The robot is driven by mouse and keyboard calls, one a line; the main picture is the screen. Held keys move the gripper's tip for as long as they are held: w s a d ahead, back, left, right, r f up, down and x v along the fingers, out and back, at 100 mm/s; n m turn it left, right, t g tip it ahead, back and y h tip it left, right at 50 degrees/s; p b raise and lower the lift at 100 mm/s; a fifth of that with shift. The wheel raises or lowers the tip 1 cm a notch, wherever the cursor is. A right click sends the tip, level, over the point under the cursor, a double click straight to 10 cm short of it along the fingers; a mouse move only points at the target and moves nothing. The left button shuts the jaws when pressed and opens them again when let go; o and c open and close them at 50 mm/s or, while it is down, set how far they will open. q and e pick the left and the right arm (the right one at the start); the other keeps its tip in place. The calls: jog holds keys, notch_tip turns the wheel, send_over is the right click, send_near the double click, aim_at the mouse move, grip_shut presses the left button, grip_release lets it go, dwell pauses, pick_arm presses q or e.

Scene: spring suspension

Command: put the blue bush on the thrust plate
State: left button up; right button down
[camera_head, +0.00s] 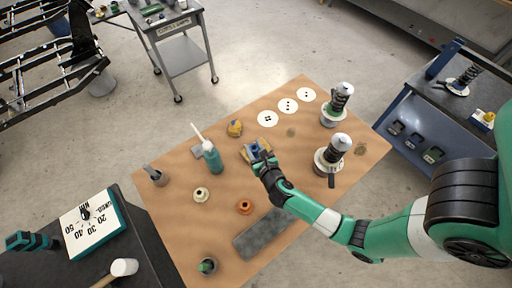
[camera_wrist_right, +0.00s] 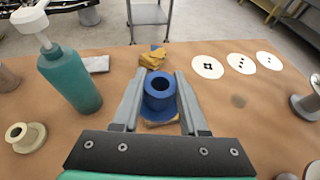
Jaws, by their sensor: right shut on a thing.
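The blue bush (camera_wrist_right: 158,84) is a short ring with a wider flange at its foot, seen between the fingers of my right gripper (camera_wrist_right: 160,100). The right gripper is shut on it, and the bush also shows in the head view (camera_head: 256,149). Under the flange lies a tan-yellow piece (camera_wrist_right: 160,123); I cannot tell whether the bush touches it. No part is clearly identifiable as the thrust plate. My left gripper is not in view.
A teal bottle (camera_head: 213,158) stands left of the gripper, with a yellow cloth (camera_head: 235,128) behind. A cream bush (camera_head: 201,195) and an orange bush (camera_head: 245,207) stand nearer. White dotted discs (camera_head: 267,119) lie at the back. A grey mat (camera_head: 262,235) lies in front.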

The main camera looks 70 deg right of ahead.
jog(key=d+f+b, duration=0.1)
jog(key=d+f, duration=0.1)
jog(key=w+d+f+b, duration=0.1)
jog(key=d+f, duration=0.1)
jog(key=f, duration=0.1)
jog(key=shift+w+d+f+b, duration=0.1)
jog(key=shift+w+d+b, duration=0.05)
jog(key=shift+d+b, duration=0.2)
jog(key=shift+w+d+f, duration=0.1)
jog(key=shift+d+f, duration=0.1)
jog(key=shift+d, duration=0.1)
jog(key=f+b, duration=0.2)
jog(key=f, duration=0.1)
jog(key=f+b, duration=0.1)
jog(key=shift+w+d+f, duration=0.15)
jog(key=shift+d, duration=0.25)
jog(key=shift+c, duration=2.2)
grip_release()
